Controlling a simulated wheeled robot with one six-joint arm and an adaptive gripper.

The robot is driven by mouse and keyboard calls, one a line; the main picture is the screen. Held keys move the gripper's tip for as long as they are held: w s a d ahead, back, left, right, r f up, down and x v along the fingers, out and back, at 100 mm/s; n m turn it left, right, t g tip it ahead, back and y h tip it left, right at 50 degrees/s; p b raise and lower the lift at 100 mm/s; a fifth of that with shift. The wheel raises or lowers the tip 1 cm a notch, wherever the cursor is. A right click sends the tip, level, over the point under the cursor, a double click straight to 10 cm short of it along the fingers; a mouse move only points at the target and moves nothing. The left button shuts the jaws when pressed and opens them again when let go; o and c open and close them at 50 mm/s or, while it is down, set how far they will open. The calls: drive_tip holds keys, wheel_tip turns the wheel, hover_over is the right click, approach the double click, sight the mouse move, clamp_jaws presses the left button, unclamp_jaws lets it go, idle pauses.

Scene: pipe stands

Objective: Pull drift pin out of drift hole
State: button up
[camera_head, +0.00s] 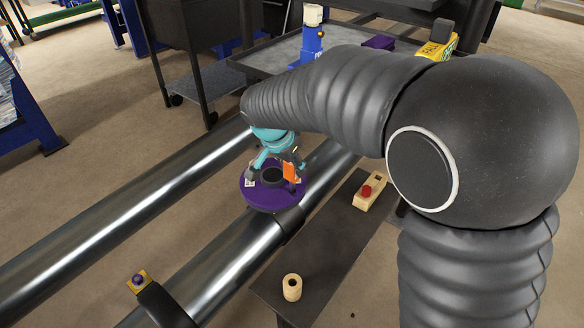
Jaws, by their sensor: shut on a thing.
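My gripper (292,163), teal and grey, is at the far end of the arm, above a purple round flange (258,204) on the right-hand pipe. A small upright orange piece (290,172), which looks like the drift pin, stands at the flange's right side. My gripper is shut on it, as far as I can tell at this size. Its lower end and the drift hole are hidden or too small to make out. The flange has a dark round opening (272,176) at its middle, and pale patches near its edge.
Two shiny pipes (110,230) run diagonally. A dark bench (318,262) to the right holds a wooden ring (292,287) and a wooden block with a red knob (367,192). A yellow piece with a purple knob (138,281) is at lower left. A grey tray table (272,62) stands behind.

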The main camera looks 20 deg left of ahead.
drive_tip(key=shift+r, duration=2.3)
